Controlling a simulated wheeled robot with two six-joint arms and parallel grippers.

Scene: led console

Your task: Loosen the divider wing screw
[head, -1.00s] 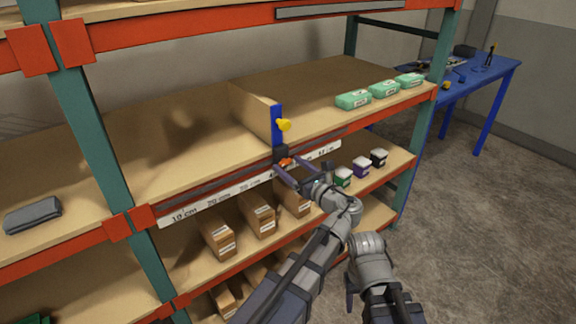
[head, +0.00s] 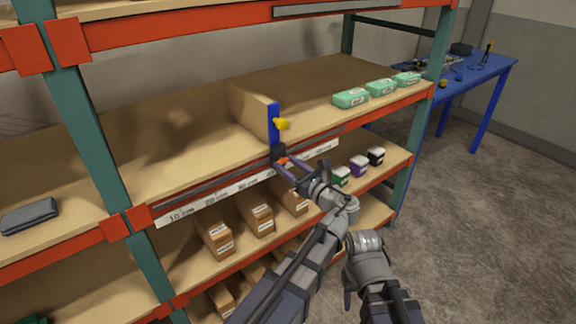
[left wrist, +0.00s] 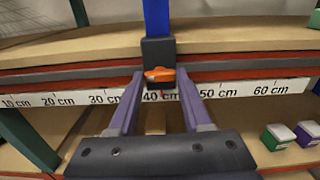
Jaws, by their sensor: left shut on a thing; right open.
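The divider is a wooden panel (head: 247,108) standing upright on the middle shelf, with a blue front post (head: 273,122) and a black clamp block (head: 278,152) at the shelf's front edge. The orange wing screw (left wrist: 159,74) sits on the block's front, roughly level in the left wrist view. My left gripper (left wrist: 161,80) is shut on the wing screw, one finger on each side of it; in the head view the fingers partly hide it. My right gripper (head: 355,291) is low and right in the head view, mostly hidden by its own wrist, open and away from the shelf.
A white centimetre scale (left wrist: 237,91) runs along the shelf front, with the block near 40 cm. Green packs (head: 350,98) lie right of the divider. Cartons (head: 262,219) and small tubs (head: 359,166) stand on the shelf below.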

